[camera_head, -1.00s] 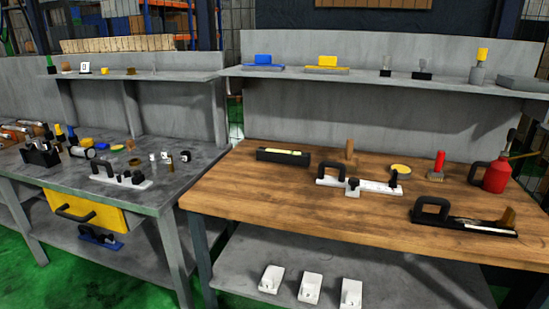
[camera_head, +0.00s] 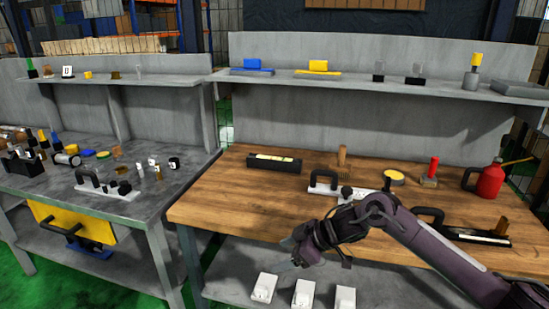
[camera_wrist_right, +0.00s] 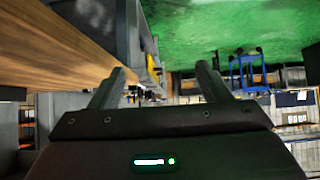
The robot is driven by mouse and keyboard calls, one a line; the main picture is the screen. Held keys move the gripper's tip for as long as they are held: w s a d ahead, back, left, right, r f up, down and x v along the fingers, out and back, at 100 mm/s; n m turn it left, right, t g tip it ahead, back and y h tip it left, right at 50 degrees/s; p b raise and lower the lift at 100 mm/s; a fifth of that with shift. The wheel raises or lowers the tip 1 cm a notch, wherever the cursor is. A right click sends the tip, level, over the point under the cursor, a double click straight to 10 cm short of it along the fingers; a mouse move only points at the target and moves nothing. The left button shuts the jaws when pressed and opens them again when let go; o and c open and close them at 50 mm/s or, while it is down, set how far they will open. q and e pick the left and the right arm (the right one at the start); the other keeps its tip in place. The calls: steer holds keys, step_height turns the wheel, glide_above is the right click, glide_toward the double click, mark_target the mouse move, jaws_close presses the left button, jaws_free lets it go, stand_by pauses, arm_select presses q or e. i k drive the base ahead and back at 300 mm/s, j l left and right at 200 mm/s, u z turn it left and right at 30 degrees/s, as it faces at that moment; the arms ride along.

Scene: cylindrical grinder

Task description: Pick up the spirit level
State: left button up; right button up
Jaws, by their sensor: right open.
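The spirit level looks to be the black rectangular block with a pale yellow strip on top (camera_head: 273,163). It lies at the back left of the wooden bench top (camera_head: 225,205), with nothing touching it. My right gripper (camera_head: 284,254) is open and empty, in front of the bench's front edge. It is well short of the block. In the right wrist view, my right gripper's two fingers (camera_wrist_right: 161,75) stand wide apart with nothing between them. My left gripper is not in view.
A black-handled white tool (camera_head: 324,184) lies in mid-bench, partly behind my right arm. A wooden-handled item (camera_head: 342,156), yellow disc (camera_head: 394,178) and red oil can (camera_head: 489,182) stand to the right. White blocks (camera_head: 303,293) sit below. The bench's front left is clear.

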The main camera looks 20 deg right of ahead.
mark_target(284, 164)
steer(key=i+l, duration=0.25)
steer(key=i, duration=0.15)
steer(key=i+l, duration=0.25)
steer(key=i, duration=0.2)
steer(key=i+l, duration=0.25)
steer(key=i, duration=0.15)
steer(key=i+l, duration=0.25)
steer(key=i, duration=0.2)
